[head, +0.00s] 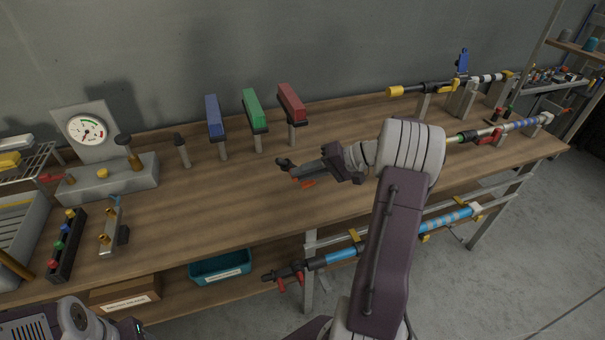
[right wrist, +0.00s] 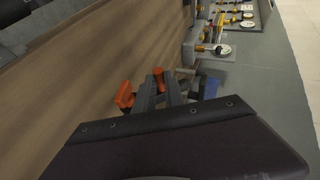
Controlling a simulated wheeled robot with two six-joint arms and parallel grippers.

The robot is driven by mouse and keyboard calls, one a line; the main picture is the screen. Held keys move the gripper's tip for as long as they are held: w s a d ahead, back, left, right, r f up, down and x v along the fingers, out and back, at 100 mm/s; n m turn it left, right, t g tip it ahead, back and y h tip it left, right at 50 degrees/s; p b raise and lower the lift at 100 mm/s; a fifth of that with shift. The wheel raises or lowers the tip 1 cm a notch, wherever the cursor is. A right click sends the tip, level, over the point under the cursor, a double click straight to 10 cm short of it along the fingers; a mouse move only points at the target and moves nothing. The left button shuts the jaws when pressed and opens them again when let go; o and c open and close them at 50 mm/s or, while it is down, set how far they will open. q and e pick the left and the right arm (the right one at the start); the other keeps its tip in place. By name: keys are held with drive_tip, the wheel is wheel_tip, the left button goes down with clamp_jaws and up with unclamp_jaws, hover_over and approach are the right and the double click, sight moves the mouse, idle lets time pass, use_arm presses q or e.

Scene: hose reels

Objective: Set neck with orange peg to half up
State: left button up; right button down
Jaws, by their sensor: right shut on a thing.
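My right gripper (head: 318,170) is over the middle of the workbench, fingers pointing left. A small dark part with an orange peg (head: 306,183) shows at its fingers. In the right wrist view two orange pieces stand at the grey fingers (right wrist: 165,92), one at the left (right wrist: 124,95) and one upright at the top (right wrist: 159,76). The gripper is shut on this part, but the exact contact and the part's tilt are hard to make out. Part of my left arm shows at the bottom left of the head view; its gripper is outside the picture.
Posts with blue (head: 214,116), green (head: 255,109) and red (head: 291,101) heads stand behind the gripper. A grey block with a dial (head: 86,130) is at the left. Tubes on stands (head: 436,88) fill the right end. The front middle wood (head: 205,205) is clear.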

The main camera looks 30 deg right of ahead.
drive_tip(key=c, duration=1.4)
unclamp_jaws()
drive_tip(key=v, duration=0.9)
